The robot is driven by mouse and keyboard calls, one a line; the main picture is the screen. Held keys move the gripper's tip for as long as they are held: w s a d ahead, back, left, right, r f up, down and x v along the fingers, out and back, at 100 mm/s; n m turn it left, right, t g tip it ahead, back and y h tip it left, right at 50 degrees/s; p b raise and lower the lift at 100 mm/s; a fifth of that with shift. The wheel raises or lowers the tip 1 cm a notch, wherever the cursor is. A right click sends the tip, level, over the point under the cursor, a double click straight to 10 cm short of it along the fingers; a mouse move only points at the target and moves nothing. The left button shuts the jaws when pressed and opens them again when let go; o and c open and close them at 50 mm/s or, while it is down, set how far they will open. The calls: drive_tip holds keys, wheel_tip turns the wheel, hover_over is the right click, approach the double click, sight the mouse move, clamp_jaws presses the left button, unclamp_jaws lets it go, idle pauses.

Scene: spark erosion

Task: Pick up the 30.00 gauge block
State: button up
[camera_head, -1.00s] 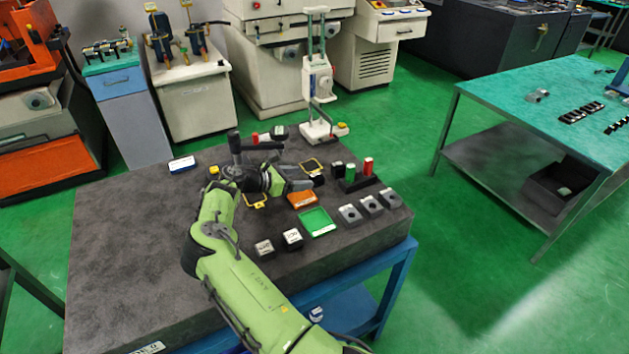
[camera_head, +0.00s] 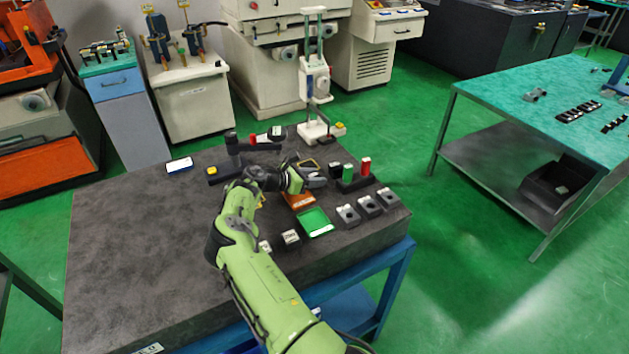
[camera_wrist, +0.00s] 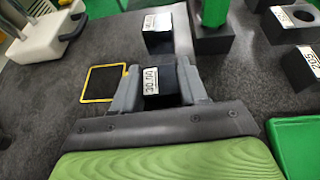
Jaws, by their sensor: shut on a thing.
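The 30.00 gauge block (camera_wrist: 152,84) is a dark block with a white label reading 30.00, seen in the wrist view. My gripper (camera_wrist: 158,76) is shut on it, with one grey finger on each side. In the head view my gripper (camera_head: 314,182) is over the right part of the dark table, and I cannot make out the held block there. Whether the block is clear of the surface I cannot tell.
Another labelled dark block (camera_wrist: 158,32) stands just beyond, beside a rack with a green piece (camera_wrist: 215,12). An empty yellow outline (camera_wrist: 103,83) lies left. Grey holed blocks (camera_head: 369,206), a green tray (camera_head: 315,222) and an orange tray (camera_head: 297,200) are close by.

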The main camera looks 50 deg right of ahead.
clamp_jaws()
drive_tip(key=shift+r, duration=0.15)
